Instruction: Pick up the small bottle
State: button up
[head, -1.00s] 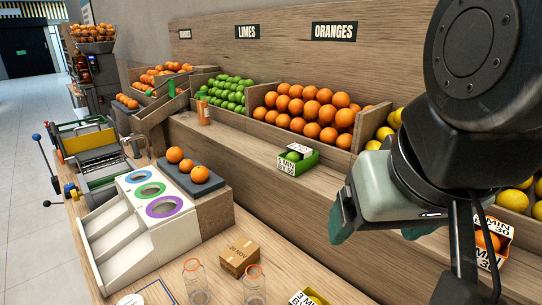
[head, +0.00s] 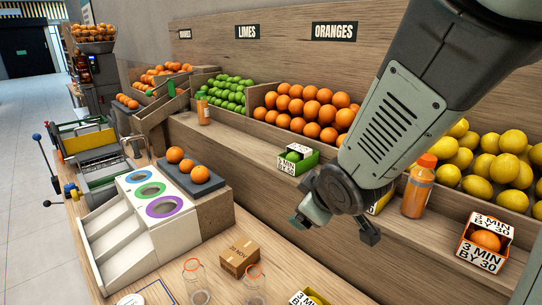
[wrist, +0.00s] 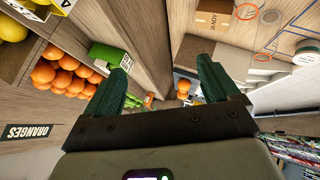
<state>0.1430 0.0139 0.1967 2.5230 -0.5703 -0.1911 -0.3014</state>
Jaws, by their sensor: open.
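Two orange juice bottles stand upright on the wooden shelf in the head view. The other, with an orange cap (head: 417,188), is at the right in front of the lemons. I cannot tell which is the small bottle. My gripper (head: 333,226) is open and empty, above the shelf's front edge between the two bottles and nearer the right one. Its two green fingers show apart in the wrist view (wrist: 163,78).
A green carton (head: 297,159) and an orange carton (head: 484,242) stand on the shelf. Two clear glass vessels (head: 196,284) and a cardboard box (head: 239,257) are on the lower counter. A white unit with coloured rings (head: 150,207) is at left.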

jog(key=a+f+n+y, duration=0.2)
jog(key=a+f+y, duration=0.2)
jog(key=f, duration=0.6)
jog(key=m+t+y, duration=0.2)
jog(key=y, duration=0.3)
send_over(261, 288)
jog(key=d, duration=0.1)
notch_tip(261, 288, down, 7)
jog(key=f+m+t, duration=0.1)
jog(key=f, duration=0.1)
jog(key=s+f+m+t, duration=0.1)
jog(key=f, duration=0.1)
jog(key=s+f+m+t, duration=0.1)
jog(key=f, duration=0.2)
jog(key=shift+s+d+t, duration=0.2)
jog(key=shift+d+t, duration=0.1)
jog(key=shift+w+a+f, duration=0.35)
jog(key=shift+w+a, duration=0.15)
jog(key=shift+w, duration=0.2)
jog(key=shift+x, duration=2.9)
jog(key=shift+c, duration=0.5)
jog(key=c, duration=0.9)
